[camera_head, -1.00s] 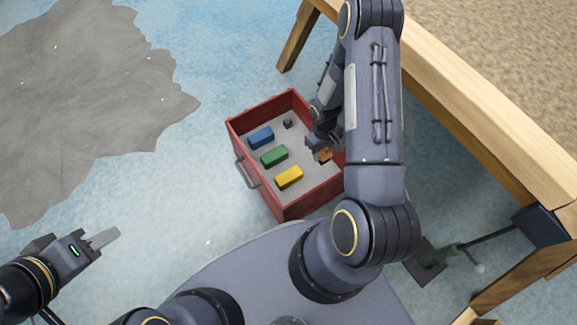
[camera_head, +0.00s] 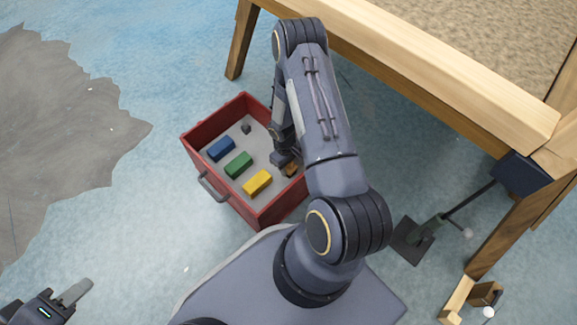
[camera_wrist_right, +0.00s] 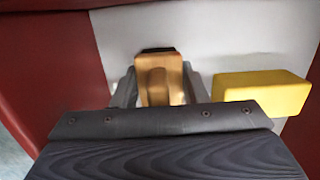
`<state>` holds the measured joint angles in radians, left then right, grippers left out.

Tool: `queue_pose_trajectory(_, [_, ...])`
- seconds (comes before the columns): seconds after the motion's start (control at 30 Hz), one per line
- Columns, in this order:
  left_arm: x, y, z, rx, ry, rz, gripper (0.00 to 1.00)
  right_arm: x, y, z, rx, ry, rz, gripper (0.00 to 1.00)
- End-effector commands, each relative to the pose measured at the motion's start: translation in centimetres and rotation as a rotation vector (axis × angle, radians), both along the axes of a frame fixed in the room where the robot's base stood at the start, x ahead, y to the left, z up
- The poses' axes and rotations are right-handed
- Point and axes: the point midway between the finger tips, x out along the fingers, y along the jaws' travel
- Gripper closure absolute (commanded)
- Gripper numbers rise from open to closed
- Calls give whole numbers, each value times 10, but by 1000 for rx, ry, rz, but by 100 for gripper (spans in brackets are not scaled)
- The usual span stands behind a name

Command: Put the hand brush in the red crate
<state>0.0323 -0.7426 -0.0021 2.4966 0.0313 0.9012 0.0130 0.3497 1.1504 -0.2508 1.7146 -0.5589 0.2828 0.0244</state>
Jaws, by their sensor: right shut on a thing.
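The red crate (camera_head: 202,178) stands on the blue floor in front of me, with a grey inside. My right gripper (camera_head: 290,162) reaches down inside it at the right side. It is shut on the hand brush (camera_head: 291,171), a small orange-brown piece partly hidden by the gripper. In the right wrist view the brush (camera_wrist_right: 158,82) sits between the two fingers, with a dark part at its far end, over the crate's grey floor; I cannot tell whether it touches that floor. My left gripper (camera_head: 73,293) is empty at the lower left, away from the crate, seen side-on.
Blue (camera_head: 221,148), green (camera_head: 238,165) and yellow (camera_head: 257,183) blocks and a small dark cube (camera_head: 246,128) lie in the crate. A wooden-framed table (camera_head: 440,75) stands behind and to the right. A dark stand (camera_head: 420,238) is under it. The floor at left is clear.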

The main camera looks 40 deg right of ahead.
Motion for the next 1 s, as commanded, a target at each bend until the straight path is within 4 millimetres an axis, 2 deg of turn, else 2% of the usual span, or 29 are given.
queue_pose_trajectory(0.2, [0,0,-4,0,0,0,64,0,0,-4,0,0,0,82])
queue_pose_trajectory(0.23, [0,0,-3,0,0,0,64,0,0,-3,0,0,0,58])
queue_pose_trajectory(0.4, [0,0,-2,0,0,0,64,0,0,-2,0,1,0,39])
queue_pose_trajectory(0.63, [0,0,-2,0,0,0,64,0,0,-2,0,0,0,39])
queue_pose_trajectory(0.77, [0,0,5,0,0,0,64,1,0,6,0,0,0,39])
queue_pose_trajectory(0.87, [0,0,13,0,0,0,64,3,0,23,-1,-1,0,39])
queue_pose_trajectory(1.0, [0,0,29,0,0,0,64,7,1,55,-1,-2,0,39])
